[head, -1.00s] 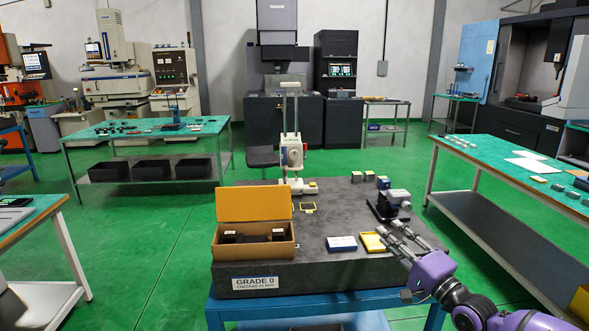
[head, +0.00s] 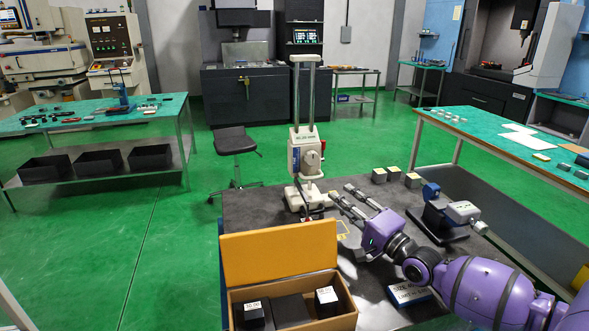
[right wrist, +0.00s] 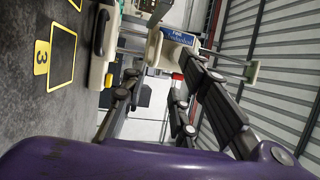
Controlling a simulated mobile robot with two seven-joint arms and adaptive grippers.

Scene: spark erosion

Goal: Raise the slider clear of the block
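A white height gauge (head: 302,197) with two upright columns stands at the back of the dark plate. Its slider (head: 306,153), a white and blue box with a round knob, sits low on the columns. In the right wrist view the slider's blue label (right wrist: 178,38) shows between and beyond the fingers. My right gripper (head: 340,192) is open and empty, low and just right of the gauge's base; its fingers (right wrist: 158,85) are apart. I cannot clearly make out a block under the slider. My left gripper is in neither view.
An open orange-lidded box (head: 280,257) with dark blocks stands at the front left. Several small blocks (head: 394,173) and a micrometer-like device on a stand (head: 440,215) are at the right. A yellow outline marked 3 (right wrist: 60,55) lies on the plate (head: 245,205).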

